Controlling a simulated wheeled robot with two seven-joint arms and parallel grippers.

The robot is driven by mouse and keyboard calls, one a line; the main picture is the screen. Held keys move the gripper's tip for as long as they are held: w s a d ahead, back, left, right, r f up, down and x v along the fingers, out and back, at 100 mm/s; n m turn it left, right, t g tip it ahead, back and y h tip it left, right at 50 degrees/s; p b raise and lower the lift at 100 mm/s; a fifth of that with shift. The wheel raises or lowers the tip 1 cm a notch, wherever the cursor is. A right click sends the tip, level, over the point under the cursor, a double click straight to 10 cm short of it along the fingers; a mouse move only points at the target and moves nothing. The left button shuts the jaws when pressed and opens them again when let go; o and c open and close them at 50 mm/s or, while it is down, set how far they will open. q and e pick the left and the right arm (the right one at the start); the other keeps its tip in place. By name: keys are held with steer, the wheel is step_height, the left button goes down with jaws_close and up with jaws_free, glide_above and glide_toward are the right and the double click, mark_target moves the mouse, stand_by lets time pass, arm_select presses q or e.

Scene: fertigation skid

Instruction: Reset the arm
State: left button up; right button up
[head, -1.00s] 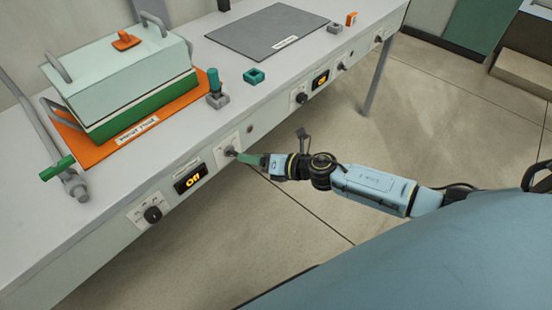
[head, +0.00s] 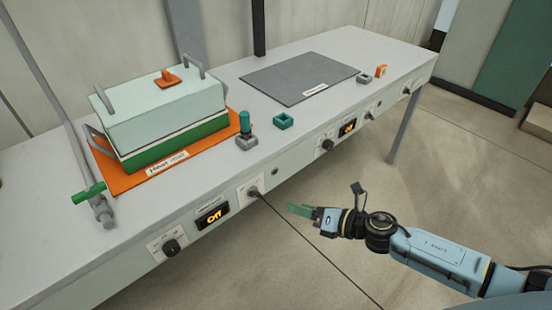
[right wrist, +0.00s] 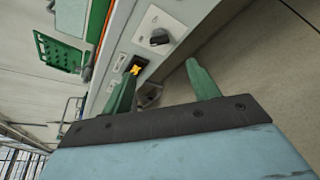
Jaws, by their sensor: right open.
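My right arm reaches in from the lower right in the head view. Its gripper (head: 300,210) is in front of the bench's front panel, over the floor and apart from the panel. In the right wrist view its two green fingers (right wrist: 160,84) are spread with nothing between them. A knob on a white plate (head: 254,191) is the nearest control to the fingers. My left gripper is not in view.
The bench (head: 330,115) carries a lidded green box (head: 165,115) on an orange mat (head: 118,183), a grey mat (head: 290,85) and small green and orange parts. A display (head: 212,216) reads "Off". Another knob (head: 171,247) is left of it. The floor before the bench is clear.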

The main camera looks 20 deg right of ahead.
steer(key=s+d+f+m+g+h+p, duration=0.1)
steer(key=s+d+f+m+h+p, duration=0.4)
steer(key=m, duration=0.4)
steer(key=s+d+f+m+g+h+p, duration=0.1)
steer(key=s+d+f+m+h+p, duration=0.2)
steer(key=f+m+p, duration=0.4)
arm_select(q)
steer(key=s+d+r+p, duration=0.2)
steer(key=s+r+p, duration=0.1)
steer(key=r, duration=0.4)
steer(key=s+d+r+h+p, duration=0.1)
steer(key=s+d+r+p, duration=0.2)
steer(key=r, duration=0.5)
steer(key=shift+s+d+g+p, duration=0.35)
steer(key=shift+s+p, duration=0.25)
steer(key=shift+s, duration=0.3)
arm_select(e)
steer(key=s+a+f+m+g, duration=0.2)
steer(key=s+m, duration=0.3)
steer(key=s, duration=0.5)
steer(key=s+a+f+m+g, duration=0.2)
steer(key=s+f+m+g, duration=0.1)
steer(key=s, duration=0.8)
steer(key=s+a+f+m+g, duration=0.2)
steer(key=s+m+g, duration=0.2)
steer(key=s+m, duration=0.3)
steer(key=s, duration=0.3)
steer(key=shift+s+a+f+m+h, duration=0.3)
steer(key=shift+s+a, duration=0.1)
